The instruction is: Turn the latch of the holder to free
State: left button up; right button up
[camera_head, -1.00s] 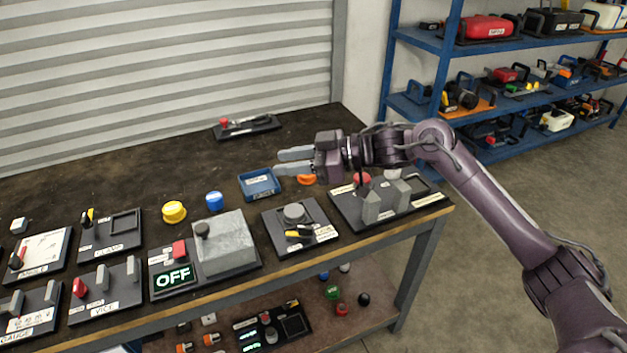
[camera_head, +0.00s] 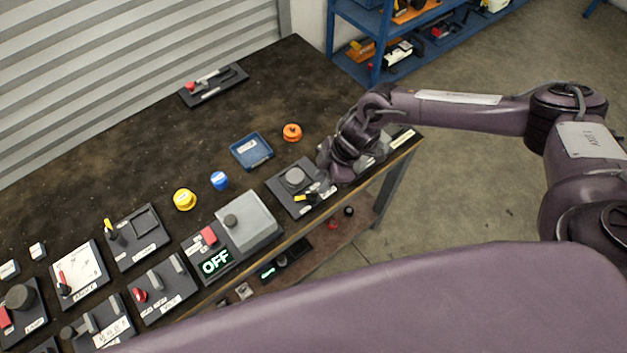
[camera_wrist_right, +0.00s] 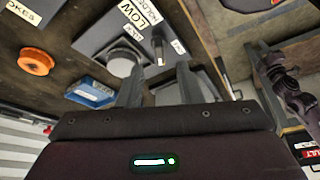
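A dark holder plate (camera_head: 275,187) with a round grey piece (camera_head: 294,178) lies near the table's front edge. A small yellow and black latch (camera_head: 305,197) sits at its front side. My right gripper (camera_head: 326,178) is just right of this plate in the head view, pointing down, its fingers partly hidden by its own wrist. In the right wrist view the two fingers (camera_wrist_right: 159,78) stand apart with nothing clearly held between them. The round grey piece (camera_wrist_right: 122,62) is beyond the left finger there. My left gripper is not in view.
A blue tray (camera_head: 251,151) and an orange knob (camera_head: 292,132) lie behind the holder. The table's back is mostly clear.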

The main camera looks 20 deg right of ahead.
aim_at(312, 191)
jog(key=x, duration=0.5)
jog(key=shift+w+a+f+p, duration=0.1)
jog(key=shift+a+f+p, duration=0.15)
jog(key=shift+f+p, duration=0.15)
grip_shut()
